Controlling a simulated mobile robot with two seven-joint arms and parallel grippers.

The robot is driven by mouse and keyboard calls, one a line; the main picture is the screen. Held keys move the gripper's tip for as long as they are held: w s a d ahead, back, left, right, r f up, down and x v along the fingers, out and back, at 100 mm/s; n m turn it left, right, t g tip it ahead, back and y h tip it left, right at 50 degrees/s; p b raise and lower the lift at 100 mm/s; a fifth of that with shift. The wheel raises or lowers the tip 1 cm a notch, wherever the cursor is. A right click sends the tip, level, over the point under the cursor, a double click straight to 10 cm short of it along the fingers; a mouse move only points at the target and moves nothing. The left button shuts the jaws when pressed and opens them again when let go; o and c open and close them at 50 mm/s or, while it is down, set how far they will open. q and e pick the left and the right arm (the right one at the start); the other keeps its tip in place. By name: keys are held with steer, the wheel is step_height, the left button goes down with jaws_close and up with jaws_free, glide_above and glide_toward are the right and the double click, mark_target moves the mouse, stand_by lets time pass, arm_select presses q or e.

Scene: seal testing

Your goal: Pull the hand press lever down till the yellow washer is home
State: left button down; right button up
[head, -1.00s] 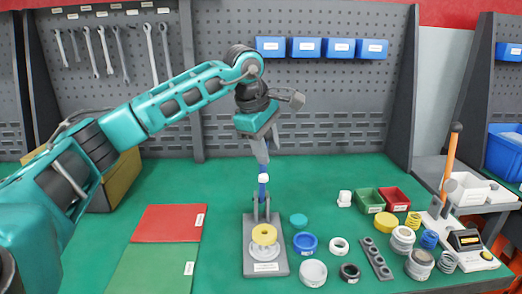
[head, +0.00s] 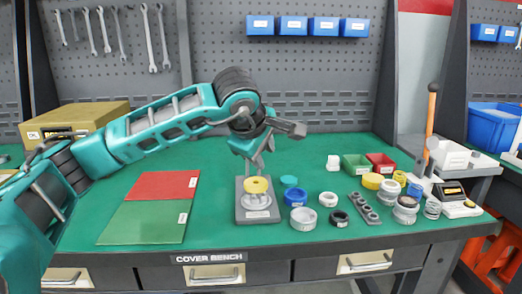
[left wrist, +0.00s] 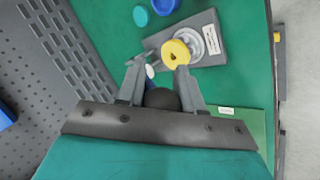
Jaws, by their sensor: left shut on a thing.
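The hand press has a grey base plate (head: 243,207) near the middle of the bench. The yellow washer (head: 256,185) sits over a pale flanged part (head: 257,202) on that plate. In the left wrist view the yellow washer (left wrist: 175,53) shows just beyond the fingers, with the base plate (left wrist: 158,42) behind it. My left gripper (head: 258,162) is low, just above and behind the washer, shut on the lever. A dark round knob (left wrist: 161,98) shows between its fingers. Most of the lever is hidden by the gripper. My right gripper is in no view.
Red (head: 165,185) and green (head: 145,222) mats lie to the left. A blue ring (head: 295,197), a white cup (head: 304,219) and several other parts stand close to the right of the press. A pegboard rises behind; the bench's front edge is near.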

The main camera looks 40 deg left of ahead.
arm_select(q)
step_height(320, 180, down, 6)
steer(key=s+b, duration=0.2)
steer(key=b, duration=0.1)
steer(key=shift+d+f, duration=0.25)
steer(key=shift+d, duration=0.15)
steer(key=c, duration=0.8)
jaws_free()
steer(key=shift+w+a, duration=0.15)
steer(key=shift+a, duration=0.05)
steer(key=shift+d+r, duration=0.1)
